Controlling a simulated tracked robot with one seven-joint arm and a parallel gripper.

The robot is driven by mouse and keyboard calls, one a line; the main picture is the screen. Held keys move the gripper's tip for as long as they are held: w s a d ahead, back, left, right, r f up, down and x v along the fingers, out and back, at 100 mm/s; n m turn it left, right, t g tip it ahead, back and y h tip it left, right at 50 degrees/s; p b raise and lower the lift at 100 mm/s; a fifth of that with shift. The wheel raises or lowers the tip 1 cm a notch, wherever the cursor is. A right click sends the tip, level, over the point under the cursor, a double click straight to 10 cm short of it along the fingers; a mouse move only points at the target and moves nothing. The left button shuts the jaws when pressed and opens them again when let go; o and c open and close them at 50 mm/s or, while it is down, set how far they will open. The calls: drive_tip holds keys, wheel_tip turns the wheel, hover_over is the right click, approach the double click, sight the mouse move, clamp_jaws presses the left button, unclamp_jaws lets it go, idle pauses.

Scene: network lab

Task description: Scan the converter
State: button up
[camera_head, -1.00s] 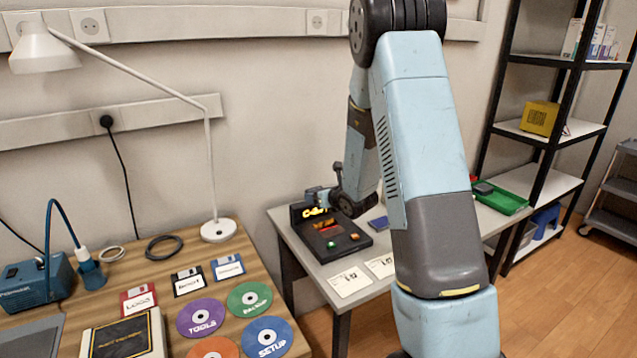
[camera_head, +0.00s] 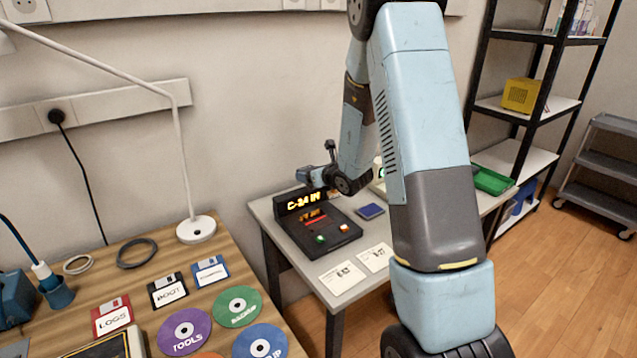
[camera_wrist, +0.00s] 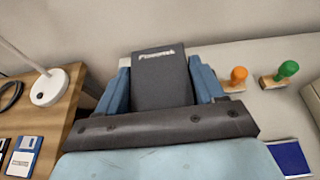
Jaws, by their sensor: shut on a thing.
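The converter, a dark box with pale lettering (camera_wrist: 163,78), is between the blue fingers of my gripper (camera_wrist: 163,92) in the wrist view. My gripper is shut on it. In the head view my gripper (camera_head: 314,176) is just above and behind the black scanner (camera_head: 325,240), and the converter cannot be made out there. The scanner lies on the grey table. Its upright display is lit with yellow text like "C-24 IN". It has a red strip, a green button and an orange button. In the wrist view, the scanner is hidden behind my gripper.
A blue pad (camera_head: 370,211) and two white cards (camera_head: 342,278) lie by the scanner. Orange (camera_wrist: 238,76) and green (camera_wrist: 287,70) stamps stand behind. The wooden table (camera_head: 220,255) on the left holds a lamp (camera_head: 196,229), floppies and discs. A green tray (camera_head: 492,181) is at right.

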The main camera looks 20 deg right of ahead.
drive_tip(key=n+y, duration=0.1)
drive_tip(key=s+n+g+y, duration=0.1)
drive_tip(key=y, duration=0.1)
drive_tip(key=shift+s+n, duration=0.3)
drive_tip(key=shift+n, duration=0.1)
drive_tip(key=shift+s+d+f+n+g+y, duration=0.1)
drive_tip(key=shift+s+f+n+g+y, duration=0.05)
drive_tip(key=shift+s+n+g+y, duration=0.55)
drive_tip(key=shift+s+f+n+g+y, duration=0.15)
drive_tip(key=shift+s+n+g+y, duration=0.35)
drive_tip(key=shift+s, duration=0.25)
drive_tip(key=shift+f, duration=3.45)
drive_tip(key=shift+r, duration=3.05)
drive_tip(key=shift+w, duration=0.1)
